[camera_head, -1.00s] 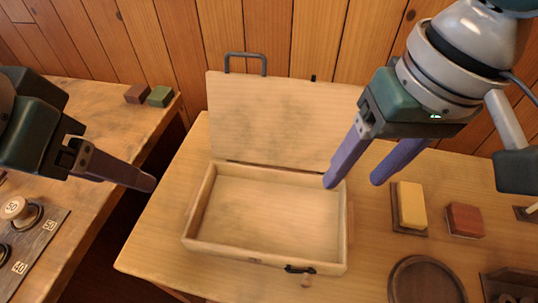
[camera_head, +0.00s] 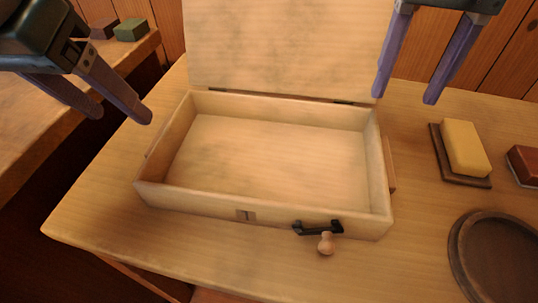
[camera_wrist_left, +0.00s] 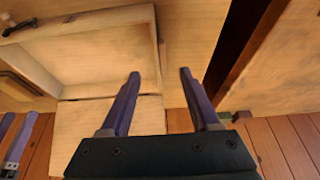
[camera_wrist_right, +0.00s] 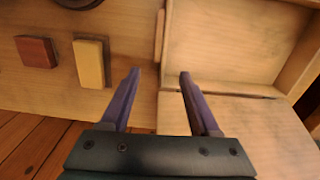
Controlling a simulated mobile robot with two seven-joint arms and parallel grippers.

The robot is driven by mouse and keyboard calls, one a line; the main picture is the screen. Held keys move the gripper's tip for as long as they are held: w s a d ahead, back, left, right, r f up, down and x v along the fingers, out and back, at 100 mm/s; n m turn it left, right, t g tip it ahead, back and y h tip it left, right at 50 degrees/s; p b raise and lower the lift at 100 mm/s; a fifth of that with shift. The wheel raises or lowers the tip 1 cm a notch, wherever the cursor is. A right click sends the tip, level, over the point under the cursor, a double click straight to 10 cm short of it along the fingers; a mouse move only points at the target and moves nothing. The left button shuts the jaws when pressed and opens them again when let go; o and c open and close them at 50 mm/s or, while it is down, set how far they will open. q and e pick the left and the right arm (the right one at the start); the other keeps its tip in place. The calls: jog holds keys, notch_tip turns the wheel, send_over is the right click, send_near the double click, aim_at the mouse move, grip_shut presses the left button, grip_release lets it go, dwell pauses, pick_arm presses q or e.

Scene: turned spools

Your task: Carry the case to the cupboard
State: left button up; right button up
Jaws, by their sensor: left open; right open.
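The case (camera_head: 158,196) is a shallow pale wooden box, open and empty, on the table. Its raised lid (camera_head: 280,45) leans back behind it. My left gripper (camera_head: 123,115) is open and empty, above and left of the case. It shows in the left wrist view (camera_wrist_left: 160,75) near the case's side. My right gripper (camera_head: 405,97) is open and empty, above the case's back right corner, beside the lid. It shows in the right wrist view (camera_wrist_right: 160,75). No cupboard is visible.
Right of the case are a yellow block (camera_head: 465,148) on a dark base, a red block (camera_head: 524,165) and a round dark dish (camera_head: 497,258). A second table at left holds a green block (camera_head: 131,29) and a brown block (camera_head: 104,28). A gap separates the tables.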

aim_at(157, 142)
pick_arm(q)
jog(key=x, duration=0.9)
jog(key=shift+w+f, duration=0.1)
jog(key=shift+f, duration=0.3)
pick_arm(e)
notch_tip(157, 142, down, 10)
jog(key=shift+r, duration=0.1)
pick_arm(q)
grip_shut()
pick_arm(e)
grip_shut()
pick_arm(q)
jog(key=shift+r, duration=0.1)
